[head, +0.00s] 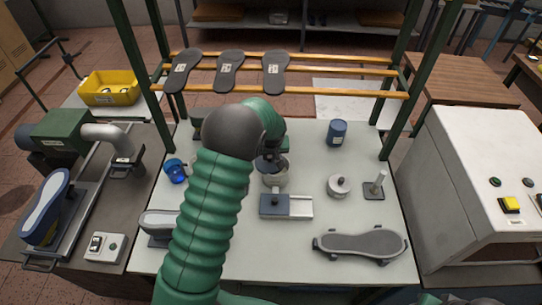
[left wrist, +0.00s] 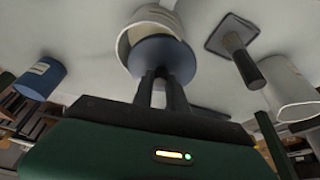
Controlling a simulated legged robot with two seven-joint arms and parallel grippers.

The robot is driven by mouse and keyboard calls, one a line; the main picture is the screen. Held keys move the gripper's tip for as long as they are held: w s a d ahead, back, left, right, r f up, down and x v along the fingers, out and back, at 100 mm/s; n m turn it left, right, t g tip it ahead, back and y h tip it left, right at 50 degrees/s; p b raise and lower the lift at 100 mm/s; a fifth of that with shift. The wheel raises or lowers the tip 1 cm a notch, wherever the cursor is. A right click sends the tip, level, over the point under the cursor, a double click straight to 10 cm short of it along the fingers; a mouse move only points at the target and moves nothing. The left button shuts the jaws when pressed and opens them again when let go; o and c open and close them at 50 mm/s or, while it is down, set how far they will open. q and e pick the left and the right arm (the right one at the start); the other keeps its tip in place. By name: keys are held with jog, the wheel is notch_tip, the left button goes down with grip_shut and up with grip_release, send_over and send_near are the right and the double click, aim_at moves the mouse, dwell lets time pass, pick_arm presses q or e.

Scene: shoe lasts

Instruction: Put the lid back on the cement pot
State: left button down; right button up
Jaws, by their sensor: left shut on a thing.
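My left gripper (head: 271,154) is shut on the blue disc-shaped lid (left wrist: 162,60), with both fingers close together on it in the left wrist view. The cream cement pot (head: 274,180) stands upright near the middle of the white table, directly below the gripper. In the left wrist view the lid lies across the mouth of the pot (left wrist: 137,17), off to one side, and part of the rim and inside shows. I cannot tell whether lid and rim touch. My forearm hides part of the table.
A blue-and-white block (head: 288,207) lies just in front of the pot. To the right are a round white container (head: 339,186), a post on a plate (head: 374,190) and a blue can (head: 337,133). A dark sole-shaped piece (head: 360,245) lies front right.

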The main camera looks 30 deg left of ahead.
pick_arm(q)
jog(key=shift+d+r, duration=0.15)
jog(key=shift+d, duration=0.65)
pick_arm(e)
jog(key=shift+d, duration=0.2)
pick_arm(q)
jog(key=shift+w+d+r, duration=0.1)
jog(key=shift+d+r, duration=0.15)
jog(key=shift+d, duration=0.65)
pick_arm(e)
jog(key=shift+d, duration=0.3)
pick_arm(q)
jog(key=shift+a, duration=0.15)
pick_arm(e)
jog(key=shift+a, duration=0.15)
pick_arm(q)
jog(key=shift+a+f, duration=0.15)
jog(key=shift+f, duration=0.1)
pick_arm(e)
jog(key=shift+f, duration=0.15)
pick_arm(q)
jog(key=c, duration=1.3)
grip_release()
jog(key=shift+o, duration=0.5)
